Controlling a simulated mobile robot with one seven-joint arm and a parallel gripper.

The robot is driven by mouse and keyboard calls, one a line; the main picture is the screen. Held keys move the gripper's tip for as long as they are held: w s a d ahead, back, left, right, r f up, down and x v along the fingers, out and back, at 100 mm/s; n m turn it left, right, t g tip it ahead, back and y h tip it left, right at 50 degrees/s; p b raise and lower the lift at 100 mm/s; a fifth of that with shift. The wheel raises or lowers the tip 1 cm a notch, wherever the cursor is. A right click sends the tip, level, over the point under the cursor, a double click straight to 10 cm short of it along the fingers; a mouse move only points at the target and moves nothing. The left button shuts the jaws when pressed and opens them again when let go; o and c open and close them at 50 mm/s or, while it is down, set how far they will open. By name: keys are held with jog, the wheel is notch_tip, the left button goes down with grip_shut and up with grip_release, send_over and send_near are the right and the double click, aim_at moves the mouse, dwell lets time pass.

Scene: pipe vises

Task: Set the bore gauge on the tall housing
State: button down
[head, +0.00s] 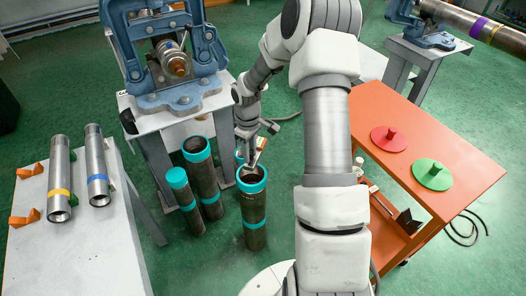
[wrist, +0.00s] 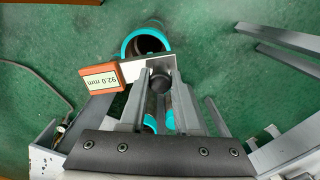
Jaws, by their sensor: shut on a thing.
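My gripper (wrist: 160,82) is shut on the bore gauge. The gauge (wrist: 103,78) shows a brown-framed label reading 92.0 mm, with a pale plate running to the fingertips. In the head view my gripper (head: 252,160) hangs just above or beside the open top of the front housing (head: 254,215), a dark upright pipe with a teal collar. That collar's open rim also shows in the wrist view (wrist: 127,45), beyond the gauge. I cannot tell whether the gauge touches it. Other teal-collared pipes stand close by: one (head: 205,175), a shorter one (head: 186,200), and one largely hidden behind my gripper.
A blue vise (head: 170,60) holds a pipe on a stand behind the housings. A white table (head: 100,250) with two steel tubes is at left. An orange cart (head: 450,160) with red (head: 388,139) and green (head: 431,174) discs is at right.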

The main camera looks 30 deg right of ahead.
notch_tip(320, 180, down, 8)
jog(key=w+a+m+b, duration=0.1)
jog(key=a+m+b, duration=0.1)
jog(key=b, duration=0.4)
jog(key=shift+f+m, duration=0.25)
jog(key=shift+m, duration=0.05)
jog(key=shift+a+f, duration=0.1)
jog(key=shift+f, duration=0.3)
dwell(1.7)
jog(key=c, duration=0.5)
grip_release()
jog(key=shift+c, duration=0.2)
jog(key=shift+r, duration=0.1)
notch_tip(320, 180, up, 7)
jog(key=p, duration=0.5)
dwell(1.7)
